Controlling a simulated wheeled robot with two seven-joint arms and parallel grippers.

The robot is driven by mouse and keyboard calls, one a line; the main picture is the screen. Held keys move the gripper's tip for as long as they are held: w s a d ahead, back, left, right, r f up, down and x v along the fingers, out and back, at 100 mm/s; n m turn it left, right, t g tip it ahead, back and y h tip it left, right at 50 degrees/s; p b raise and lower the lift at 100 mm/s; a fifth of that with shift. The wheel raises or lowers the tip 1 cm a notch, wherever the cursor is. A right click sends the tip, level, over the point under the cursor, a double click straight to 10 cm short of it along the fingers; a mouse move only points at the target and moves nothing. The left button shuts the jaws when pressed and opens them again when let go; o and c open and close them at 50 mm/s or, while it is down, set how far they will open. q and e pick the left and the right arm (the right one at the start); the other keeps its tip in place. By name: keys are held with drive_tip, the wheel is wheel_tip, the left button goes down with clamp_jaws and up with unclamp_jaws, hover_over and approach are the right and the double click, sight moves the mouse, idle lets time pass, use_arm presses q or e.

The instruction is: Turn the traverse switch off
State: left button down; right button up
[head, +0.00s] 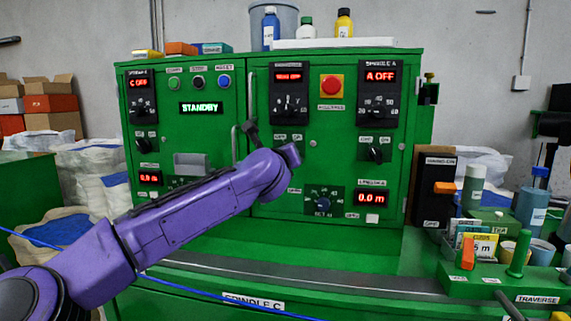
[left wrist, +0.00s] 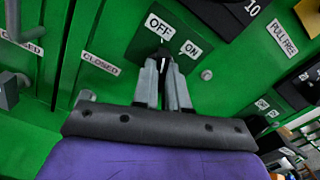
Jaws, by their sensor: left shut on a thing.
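The green control cabinet (head: 225,140) fills the middle of the head view. A black dial panel (head: 289,92) with a small red display stands at its upper middle; the display is too small to read surely. Below that panel, OFF and ON labels show in the left wrist view. A dark switch knob (left wrist: 163,54) sits by them, mostly hidden by the fingers, so its setting is unclear. My left gripper (left wrist: 164,66) is shut on this knob. In the head view my purple wrist hides the fingers and knob. My right gripper is in neither view.
A red push button (head: 331,86) and another dial panel (head: 378,95) reading A OFF are to the right. A black switch (head: 376,151) sits below that panel. A door handle (head: 236,145) is close left of my wrist. Bottles (head: 472,186) and cups crowd the right.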

use_arm(q)
drive_tip(key=shift+n+b, duration=0.4)
drive_tip(key=shift+n, duration=0.2)
drive_tip(key=c, duration=1.2)
unclamp_jaws()
drive_tip(key=shift+o, duration=0.2)
drive_tip(key=s+a+b, duration=0.2)
drive_tip(key=s+b, duration=0.3)
drive_tip(key=s, duration=0.5)
drive_tip(key=shift+s, duration=0.2)
